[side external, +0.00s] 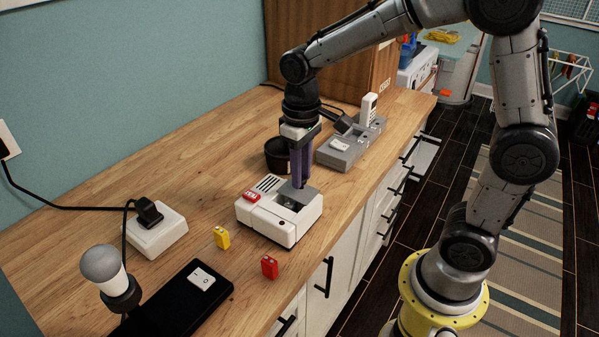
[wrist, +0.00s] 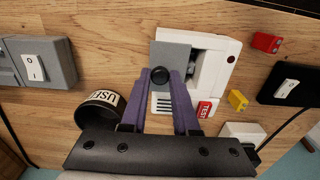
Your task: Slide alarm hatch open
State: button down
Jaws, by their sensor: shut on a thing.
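The white alarm (side external: 265,222) sits on the wooden counter, with a speaker grille and a red TEST button (side external: 251,196). It also shows in the wrist view (wrist: 222,70). Its grey hatch (wrist: 175,55) has a round black knob (wrist: 160,74). The hatch is displaced to one side, and an open recess (wrist: 205,72) shows beside it in the wrist view. My gripper (side external: 297,186) reaches down from above with purple fingers. In the wrist view its fingertips (wrist: 161,77) are shut on the knob, one on each side. The fingers partly hide the hatch in the side view.
A yellow battery (side external: 221,237) and a red battery (side external: 269,267) stand in front of the alarm. A black cup (side external: 279,155) and a grey switch device (side external: 345,148) stand behind it. A white socket box (side external: 157,233) and a black switch base with bulb (side external: 180,300) are left.

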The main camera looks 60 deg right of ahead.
jog(key=shift+d, duration=1.1)
jog(key=c, duration=0.9)
grip_release()
jog(key=shift+r, duration=3.05)
